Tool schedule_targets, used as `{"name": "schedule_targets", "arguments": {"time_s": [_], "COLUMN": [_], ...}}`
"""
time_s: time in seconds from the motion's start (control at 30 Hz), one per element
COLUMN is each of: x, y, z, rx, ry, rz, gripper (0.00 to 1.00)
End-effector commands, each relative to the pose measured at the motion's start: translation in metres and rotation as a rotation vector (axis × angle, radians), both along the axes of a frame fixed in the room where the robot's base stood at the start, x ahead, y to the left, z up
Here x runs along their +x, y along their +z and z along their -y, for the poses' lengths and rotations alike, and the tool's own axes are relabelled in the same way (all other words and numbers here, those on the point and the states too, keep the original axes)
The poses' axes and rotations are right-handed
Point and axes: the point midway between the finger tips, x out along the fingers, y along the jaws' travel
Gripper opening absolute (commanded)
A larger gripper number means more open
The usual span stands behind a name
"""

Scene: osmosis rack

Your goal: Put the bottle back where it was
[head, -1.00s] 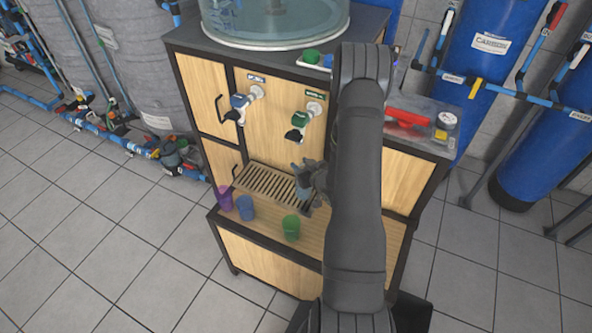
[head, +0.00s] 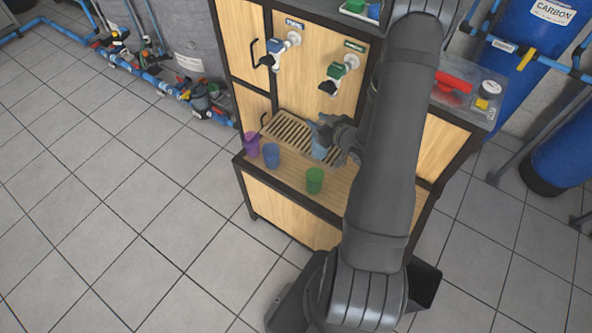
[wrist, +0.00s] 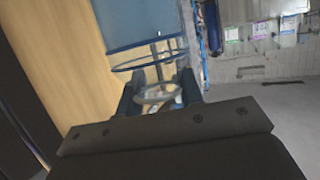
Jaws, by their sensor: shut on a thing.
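My gripper (head: 343,140) is shut on a pale blue, see-through bottle (head: 320,150). In the head view it holds the bottle over the right end of the slatted drip tray (head: 288,132), below and left of the green tap (head: 340,72). My gripper and arm hide part of the bottle, and I cannot tell whether it touches the tray. In the wrist view, clear round rims of the bottle (wrist: 150,60) show between the two dark fingers (wrist: 160,98).
A purple cup (head: 251,144), a blue cup (head: 271,156) and a green cup (head: 314,181) stand on the wooden ledge in front of the tray. Tiled floor (head: 110,220) lies open at left.

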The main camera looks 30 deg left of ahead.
Motion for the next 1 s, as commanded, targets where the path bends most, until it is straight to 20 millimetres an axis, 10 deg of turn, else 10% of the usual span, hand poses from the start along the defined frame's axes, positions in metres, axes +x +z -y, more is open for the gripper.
{"name": "schedule_targets", "arguments": {"time_s": [0.33, 1.0], "x": [-0.072, -0.079], "y": [0.0, -0.063], "z": [-0.058, -0.062], "rx": [-0.001, -0.003], "ry": [0.156, 0.168], "rz": [0.002, 0.002], "gripper": [0.0, 0.0]}}
